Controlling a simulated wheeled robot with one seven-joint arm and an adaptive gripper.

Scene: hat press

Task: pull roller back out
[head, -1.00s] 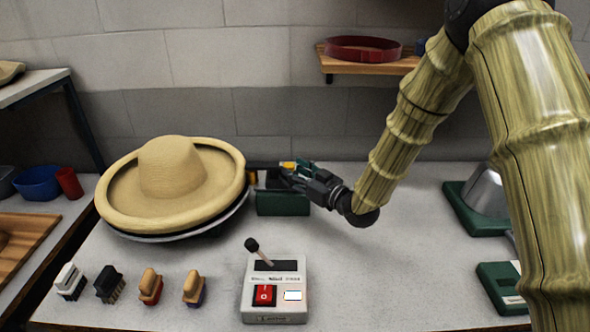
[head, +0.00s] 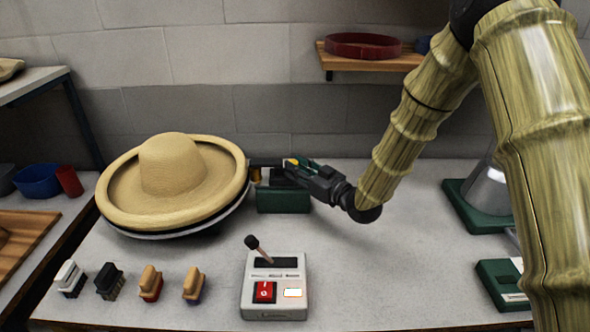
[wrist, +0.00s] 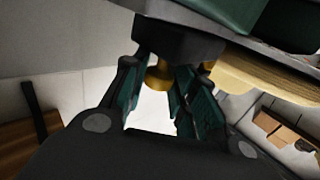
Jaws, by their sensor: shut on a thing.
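The tan wide-brimmed hat (head: 170,180) sits on a round grey plate, brim curled up, at the left of the bench. A small brass roller (head: 256,175) stands at the brim's right edge, on a dark arm of the green block (head: 283,201); I cannot tell whether it touches the brim. My gripper (head: 290,170) is at the roller unit just right of the hat. In the wrist view, my gripper (wrist: 158,98) has its green-padded fingers on either side of the dark roller holder (wrist: 178,42), with the brass roller (wrist: 160,76) between them. The exact contact is partly hidden.
A control box (head: 275,287) with a lever, red switch and small display stands at the front. Several brushes (head: 150,283) line the front left. A green-based press (head: 482,205) stands at the right. The bench between block and press is clear.

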